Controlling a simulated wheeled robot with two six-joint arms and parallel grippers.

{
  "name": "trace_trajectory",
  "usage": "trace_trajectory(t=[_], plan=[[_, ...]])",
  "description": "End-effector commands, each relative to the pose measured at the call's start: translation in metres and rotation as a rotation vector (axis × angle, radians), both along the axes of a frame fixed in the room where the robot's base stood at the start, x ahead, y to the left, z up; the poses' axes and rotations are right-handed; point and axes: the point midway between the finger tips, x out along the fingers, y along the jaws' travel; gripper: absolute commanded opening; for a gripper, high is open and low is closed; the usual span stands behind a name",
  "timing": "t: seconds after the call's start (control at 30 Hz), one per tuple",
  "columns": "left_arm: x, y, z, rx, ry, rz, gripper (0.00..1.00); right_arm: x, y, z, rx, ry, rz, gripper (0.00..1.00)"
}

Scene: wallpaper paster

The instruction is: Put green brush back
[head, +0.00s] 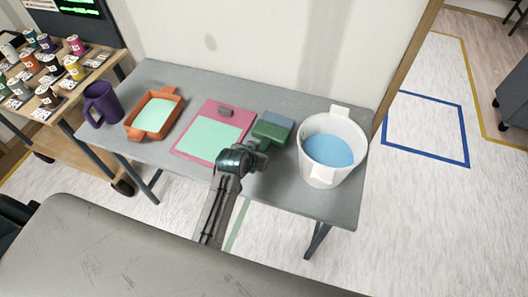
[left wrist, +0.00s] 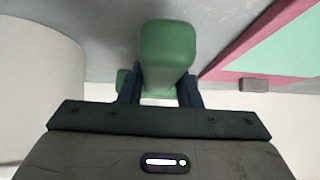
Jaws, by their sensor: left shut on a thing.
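The green brush (head: 272,131) is at the middle right of the grey table (head: 232,98), between the pink board and the white bucket. It has a green handle and body with a blue-grey part on its far side. My left gripper (head: 259,148) reaches over the table's front edge and is shut on the brush's green handle. In the left wrist view the green brush (left wrist: 168,50) stands out ahead, between the dark fingers of my left gripper (left wrist: 161,88). I cannot tell whether the brush touches the table. My right gripper is not in view.
The white bucket (head: 347,172) with blue liquid stands close right of the brush. The pink board (head: 185,148) with a mint sheet lies left. An orange tray (head: 165,133) and purple mug (head: 103,103) are farther left. A wall (head: 270,50) rises behind.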

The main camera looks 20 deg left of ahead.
Motion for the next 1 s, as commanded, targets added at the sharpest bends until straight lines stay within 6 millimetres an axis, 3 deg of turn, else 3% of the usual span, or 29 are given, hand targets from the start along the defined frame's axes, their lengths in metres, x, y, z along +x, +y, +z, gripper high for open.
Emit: trace_trajectory(t=[0.23, 0.33, 0.47, 0.83, 0.87, 0.93, 1.0], plan=[[0.022, -0.016, 0.001, -0.002, -0.002, -0.001, 0.01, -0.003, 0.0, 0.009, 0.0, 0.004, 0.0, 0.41], [0.019, -0.014, -0.021, 0.002, 0.005, 0.0, 0.01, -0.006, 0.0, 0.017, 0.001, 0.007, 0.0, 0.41], [0.02, -0.014, -0.027, 0.001, 0.001, 0.001, 0.01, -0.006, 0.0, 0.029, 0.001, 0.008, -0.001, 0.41], [0.019, -0.014, -0.035, 0.0, -0.001, 0.001, 0.01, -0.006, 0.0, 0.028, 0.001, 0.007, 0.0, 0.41], [0.019, -0.014, -0.035, 0.0, 0.0, 0.001, 0.35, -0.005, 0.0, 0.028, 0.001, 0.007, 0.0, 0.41], [0.019, -0.014, -0.035, 0.0, 0.001, 0.001, 0.48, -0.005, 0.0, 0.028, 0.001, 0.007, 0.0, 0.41], [0.019, -0.014, -0.035, 0.0, 0.001, 0.001, 0.52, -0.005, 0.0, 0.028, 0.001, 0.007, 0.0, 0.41]])
